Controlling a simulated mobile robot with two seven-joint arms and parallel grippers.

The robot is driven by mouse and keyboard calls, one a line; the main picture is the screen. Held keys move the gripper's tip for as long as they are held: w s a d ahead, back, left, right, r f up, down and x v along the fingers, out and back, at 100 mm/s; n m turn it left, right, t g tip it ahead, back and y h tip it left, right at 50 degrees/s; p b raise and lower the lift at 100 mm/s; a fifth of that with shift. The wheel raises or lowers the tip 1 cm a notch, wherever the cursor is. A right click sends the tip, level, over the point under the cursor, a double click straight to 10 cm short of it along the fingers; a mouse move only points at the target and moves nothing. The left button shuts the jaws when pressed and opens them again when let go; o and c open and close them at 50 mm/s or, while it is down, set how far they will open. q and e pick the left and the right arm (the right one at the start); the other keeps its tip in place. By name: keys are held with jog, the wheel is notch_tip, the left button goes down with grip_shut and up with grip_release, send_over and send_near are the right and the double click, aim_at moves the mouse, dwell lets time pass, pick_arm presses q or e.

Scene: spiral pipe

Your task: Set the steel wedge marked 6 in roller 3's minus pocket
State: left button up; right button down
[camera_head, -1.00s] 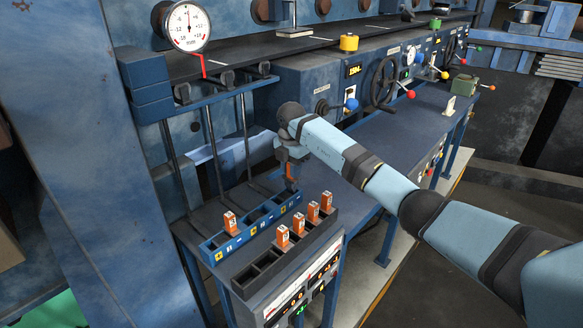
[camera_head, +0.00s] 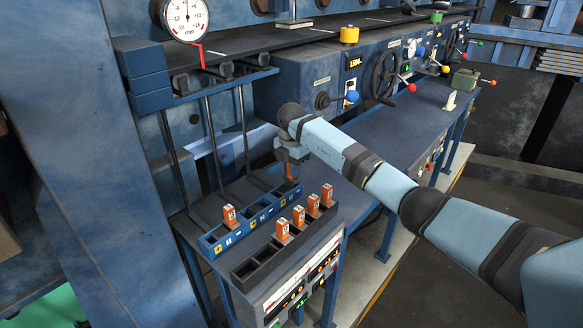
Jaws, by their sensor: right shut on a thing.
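My right gripper (camera_head: 291,166) is shut on an orange-faced wedge (camera_head: 292,172) at the far right end of the blue pocket rack (camera_head: 212,250). The held wedge is mostly covered by the fingers, and its number cannot be read. I cannot tell how deep it sits in the pocket there. The rack's front carries yellow and white marks. Several orange wedges (camera_head: 283,230) stand in the black tray (camera_head: 243,278) in front of it. My left gripper is not in view.
Dark vertical rods (camera_head: 211,145) rise behind the rack. A handwheel (camera_head: 383,80) and coloured knobs line the machine's front. The bench (camera_head: 393,125) right of my arm is mostly clear.

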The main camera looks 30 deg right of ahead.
jog(key=shift+f+b, duration=0.4)
jog(key=shift+f, duration=0.45)
jog(key=c, duration=0.9)
grip_release()
jog(key=shift+r, duration=0.35)
notch_tip(320, 180, up, 13)
jog(key=shift+r+b, duration=0.1)
jog(key=shift+b, duration=1.1)
